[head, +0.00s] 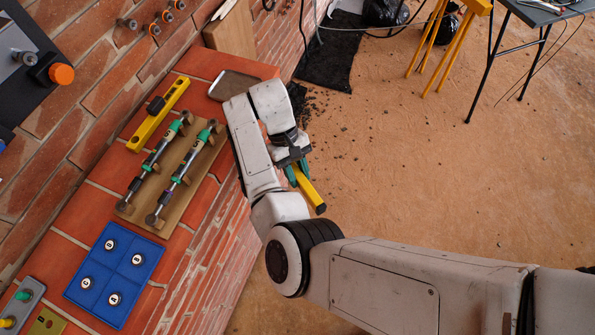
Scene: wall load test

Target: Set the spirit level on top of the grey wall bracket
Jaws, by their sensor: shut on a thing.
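In the head view my gripper (297,172), with green finger pads, is shut on a yellow bar (310,192) with a dark end cap. The bar looks like a spirit level, but no vial shows, and my gripper hides its far part. It hangs in the air to the right of the brick ledge, beyond its edge. Another yellow bar (169,101), with a black piece on it, lies on the ledge along the wall. A grey fitting (12,62) sits on a dark wall panel at upper left; I cannot tell whether it is the grey bracket.
The brick ledge (66,226) carries a wooden rack (172,172) with two green-banded tools, a blue tray (120,274) with numbered discs, and a grey-rimmed plate (233,84). A yellow trestle (433,40) and a table (540,14) stand at upper right. The sandy floor (440,165) is open.

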